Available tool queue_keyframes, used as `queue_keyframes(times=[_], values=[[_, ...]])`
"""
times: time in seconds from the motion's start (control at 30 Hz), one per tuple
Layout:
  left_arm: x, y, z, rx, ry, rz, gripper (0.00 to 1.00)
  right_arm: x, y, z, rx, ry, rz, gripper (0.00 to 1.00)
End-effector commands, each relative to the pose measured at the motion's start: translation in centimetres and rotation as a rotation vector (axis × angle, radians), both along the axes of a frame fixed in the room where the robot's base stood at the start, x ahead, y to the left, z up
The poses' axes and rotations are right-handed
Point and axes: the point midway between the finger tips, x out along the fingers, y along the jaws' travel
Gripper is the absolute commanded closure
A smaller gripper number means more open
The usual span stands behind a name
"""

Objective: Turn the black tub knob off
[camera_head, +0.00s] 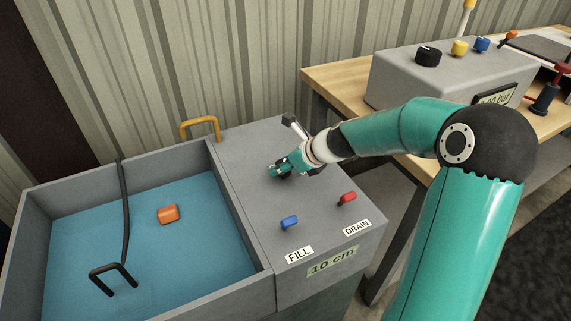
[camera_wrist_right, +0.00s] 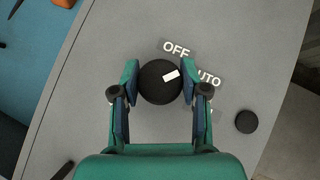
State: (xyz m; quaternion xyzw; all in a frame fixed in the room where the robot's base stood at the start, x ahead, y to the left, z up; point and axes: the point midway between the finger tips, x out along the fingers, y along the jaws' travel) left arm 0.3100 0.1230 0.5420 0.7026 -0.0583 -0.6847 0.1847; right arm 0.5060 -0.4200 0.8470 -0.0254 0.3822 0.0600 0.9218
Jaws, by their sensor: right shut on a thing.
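The black tub knob (camera_wrist_right: 157,88) is a round black disc with a white pointer mark on the grey tub panel (camera_wrist_right: 100,60). The mark points up and right in the right wrist view, between the printed OFF (camera_wrist_right: 176,48) and AUTO (camera_wrist_right: 208,78) labels. My right gripper (camera_wrist_right: 159,84) is shut on the knob, one finger on each side of it. In the head view the right gripper (camera_head: 285,168) is down at the panel and mostly covers the knob. A further label is partly hidden behind a finger. My left gripper is not in view.
The open tub (camera_head: 268,281) lies left, with an orange block (camera_head: 168,214) inside. A yellow handle (camera_head: 200,126) and a small black disc (camera_wrist_right: 246,121) are nearby. A workbench (camera_head: 335,78) stands behind.

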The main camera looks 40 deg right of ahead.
Motion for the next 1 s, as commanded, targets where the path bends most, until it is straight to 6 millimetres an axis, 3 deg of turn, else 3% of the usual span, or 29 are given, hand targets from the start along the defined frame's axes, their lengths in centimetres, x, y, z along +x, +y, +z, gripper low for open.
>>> queue_keyframes(times=[0.27, 0.6, 1.0], values=[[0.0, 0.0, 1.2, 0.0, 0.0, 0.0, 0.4, 0.0, -0.2, 0.3, 0.0, -0.001, 0.218, 0.91], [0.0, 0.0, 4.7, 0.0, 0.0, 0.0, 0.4, 0.0, -0.2, 0.5, 0.003, 0.0, 0.518, 0.91], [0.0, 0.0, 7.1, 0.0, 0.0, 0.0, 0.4, 0.0, -0.1, 0.3, 0.003, -0.002, 0.725, 0.91]])
